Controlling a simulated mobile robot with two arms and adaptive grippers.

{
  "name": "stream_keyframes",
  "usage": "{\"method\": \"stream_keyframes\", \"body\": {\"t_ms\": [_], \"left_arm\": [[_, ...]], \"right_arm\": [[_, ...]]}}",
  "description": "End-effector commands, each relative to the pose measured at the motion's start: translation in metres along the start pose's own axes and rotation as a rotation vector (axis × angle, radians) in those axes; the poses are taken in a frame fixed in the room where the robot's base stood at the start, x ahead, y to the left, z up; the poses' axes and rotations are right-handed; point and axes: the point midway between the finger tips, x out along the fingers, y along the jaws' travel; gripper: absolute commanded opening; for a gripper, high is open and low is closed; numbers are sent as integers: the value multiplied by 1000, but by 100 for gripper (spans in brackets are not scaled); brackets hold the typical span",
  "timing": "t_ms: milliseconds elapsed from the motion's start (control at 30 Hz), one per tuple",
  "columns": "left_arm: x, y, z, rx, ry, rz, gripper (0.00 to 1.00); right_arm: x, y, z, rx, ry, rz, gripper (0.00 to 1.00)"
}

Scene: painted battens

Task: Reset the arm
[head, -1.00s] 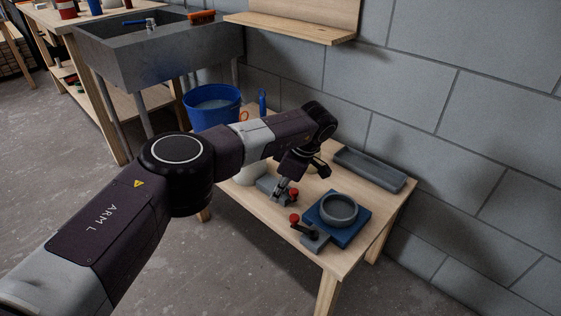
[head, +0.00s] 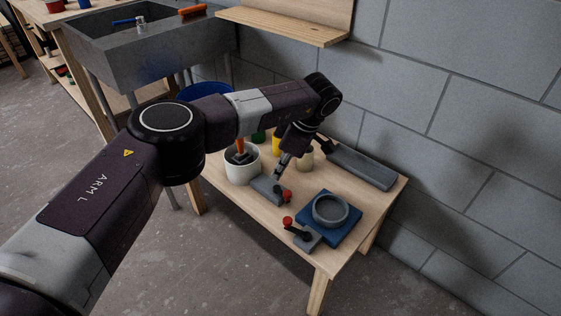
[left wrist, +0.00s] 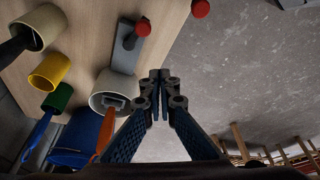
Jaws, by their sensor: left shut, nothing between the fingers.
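My left gripper (head: 280,170) is over the low wooden table, in front of the cups and just above a grey toggle clamp (head: 266,188) with a red knob. In the left wrist view its blue-and-black fingers (left wrist: 160,76) meet at the tips with nothing between them. My left arm reaches across the head view from the lower left and hides part of the table's far side. My right gripper is not in view.
The table holds a white pot (head: 240,173) with an orange-handled brush, several cups, a second red-knobbed clamp (head: 306,239), a blue plate (head: 350,232) under a grey ring (head: 331,222), and a grey tray (head: 362,167). A block wall stands behind; bare floor (head: 255,270) lies in front.

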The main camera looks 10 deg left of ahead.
Motion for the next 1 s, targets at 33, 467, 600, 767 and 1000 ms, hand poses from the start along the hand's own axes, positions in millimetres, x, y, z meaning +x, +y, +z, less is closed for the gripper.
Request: {"method": "stream_keyframes", "body": {"t_ms": [33, 467, 600, 767, 1000], "left_arm": [[-4, 0, -1, 0, 0, 0, 0], [-8, -2, 0, 1, -6, -2, 0], [3, -11, 36, 23, -97, -7, 0], [15, -41, 137, 51, -375, -29, 0], [-38, -111, 300, -26, -945, -144, 0]], "right_arm": [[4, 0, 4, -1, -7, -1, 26], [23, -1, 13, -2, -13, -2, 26], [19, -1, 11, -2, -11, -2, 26], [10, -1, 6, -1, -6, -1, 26], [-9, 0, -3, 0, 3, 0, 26]]}}
